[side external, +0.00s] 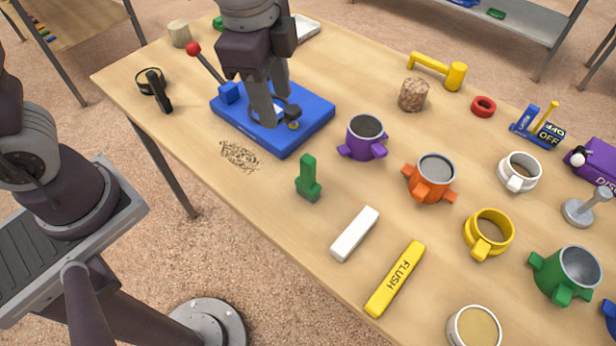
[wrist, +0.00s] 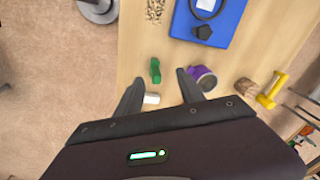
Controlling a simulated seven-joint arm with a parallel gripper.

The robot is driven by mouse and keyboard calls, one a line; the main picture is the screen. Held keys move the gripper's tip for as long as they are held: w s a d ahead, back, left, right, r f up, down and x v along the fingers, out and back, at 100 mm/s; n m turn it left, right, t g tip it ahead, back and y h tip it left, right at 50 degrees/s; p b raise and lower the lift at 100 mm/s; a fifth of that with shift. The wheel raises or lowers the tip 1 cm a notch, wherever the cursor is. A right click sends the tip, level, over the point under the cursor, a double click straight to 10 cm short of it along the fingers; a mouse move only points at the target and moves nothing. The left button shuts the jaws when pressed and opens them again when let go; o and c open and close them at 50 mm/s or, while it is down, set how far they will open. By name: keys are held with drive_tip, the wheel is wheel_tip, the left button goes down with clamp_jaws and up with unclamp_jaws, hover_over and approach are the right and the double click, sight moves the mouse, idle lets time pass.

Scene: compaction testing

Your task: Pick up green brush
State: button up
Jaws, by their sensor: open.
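The green brush (side external: 309,181) stands on the wooden table with its handle up, in front of the blue base plate in the side view. In the wrist view the green brush (wrist: 155,71) shows between and slightly beyond the fingertips, apart from them. My gripper (side external: 273,108) points down and appears over the blue base plate in the side view, its fingers hiding part of it. In the wrist view my gripper (wrist: 160,79) has its two fingers spread with nothing held between them.
The blue base plate (side external: 307,122) carries a red-knobbed lever. Dark grounds (side external: 239,155) are scattered beside it. A purple cup (side external: 365,139), an orange cup (side external: 432,180), a white block (side external: 355,234) and a yellow FLUSH bar (side external: 396,279) stand near the brush. Bare table surrounds the brush.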

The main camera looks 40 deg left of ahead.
sight(308, 170)
drive_tip(key=d+f+m, duration=0.1)
drive_tip(key=f, duration=0.1)
drive_tip(key=w+d+f+m+g, duration=0.1)
drive_tip(key=d+f+m, duration=0.1)
drive_tip(key=f, duration=0.1)
drive_tip(key=d+f+m, duration=0.1)
drive_tip(key=d+f, duration=0.1)
drive_tip(key=f, duration=0.1)
drive_tip(key=shift+w+d+m+g, duration=0.15)
drive_tip(key=shift+w+m+g, duration=0.15)
drive_tip(key=shift+w, duration=0.1)
wheel_tip(308, 170, down, 7)
drive_tip(key=shift+f, duration=0.1)
drive_tip(key=shift+a, duration=0.2)
clamp_jaws()
